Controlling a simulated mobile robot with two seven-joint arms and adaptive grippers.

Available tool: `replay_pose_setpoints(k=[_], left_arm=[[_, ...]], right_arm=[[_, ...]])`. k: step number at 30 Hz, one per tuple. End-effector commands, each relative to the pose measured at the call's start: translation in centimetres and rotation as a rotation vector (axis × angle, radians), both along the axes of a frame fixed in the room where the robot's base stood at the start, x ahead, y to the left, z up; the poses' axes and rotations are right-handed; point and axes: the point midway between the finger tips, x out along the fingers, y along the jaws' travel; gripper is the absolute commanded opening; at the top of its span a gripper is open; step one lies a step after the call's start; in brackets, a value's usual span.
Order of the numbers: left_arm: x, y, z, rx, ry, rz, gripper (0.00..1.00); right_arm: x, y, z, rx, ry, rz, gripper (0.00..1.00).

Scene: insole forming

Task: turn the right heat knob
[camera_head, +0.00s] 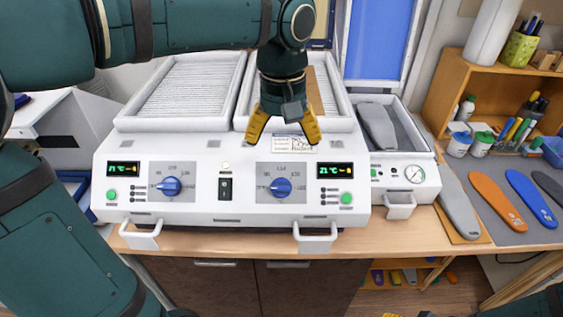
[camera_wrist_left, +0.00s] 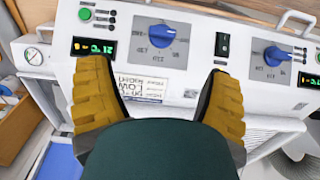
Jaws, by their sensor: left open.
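The right heat knob (camera_head: 281,187) is a blue dial on a grey scale plate on the white machine's front panel. It also shows in the left wrist view (camera_wrist_left: 162,35), where the panel appears turned around. My left gripper (camera_head: 283,132) has its two yellow fingers spread, with nothing between them. It is above the knob in the head view, over the panel's upper edge, apart from the knob. In the left wrist view the fingers (camera_wrist_left: 157,95) frame a printed label, and the knob is beyond them.
The left heat knob (camera_head: 170,187) and a black rocker switch (camera_head: 225,188) share the panel. Displays (camera_head: 335,171) and green buttons (camera_head: 346,198) flank the knobs. Handles (camera_head: 315,238) stick out below. Insoles (camera_head: 497,201) lie at right, beside a wooden shelf (camera_head: 455,75).

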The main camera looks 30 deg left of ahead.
Motion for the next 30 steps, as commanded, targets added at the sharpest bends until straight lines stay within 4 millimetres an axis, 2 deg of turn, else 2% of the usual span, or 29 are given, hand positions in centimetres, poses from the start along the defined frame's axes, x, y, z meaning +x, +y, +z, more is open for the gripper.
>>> replay_pose_setpoints(k=[4, 8, 11, 24, 30], left_arm=[[-0.3, 0.2, 0.5, 0.006, 0.002, 0.009, 0.80], [-0.4, 0.2, -0.3, 0.007, 0.004, 0.010, 0.80], [-0.4, 0.2, -1.7, 0.007, 0.006, 0.010, 0.80], [-0.4, 0.2, -10.1, 0.005, 0.007, 0.010, 0.80], [-0.4, 0.2, -12.5, 0.006, 0.005, 0.010, 0.80]], right_arm=[[0.0, -0.1, 0.0, -0.001, 0.001, -0.001, 0.47], [0.0, -0.1, -0.1, -0.001, 0.001, -0.001, 0.47], [-0.1, 0.0, -0.4, -0.001, 0.002, -0.002, 0.47], [0.0, 0.0, -2.0, -0.005, 0.002, -0.001, 0.47], [0.0, 0.1, -2.4, -0.005, 0.002, -0.001, 0.47]])
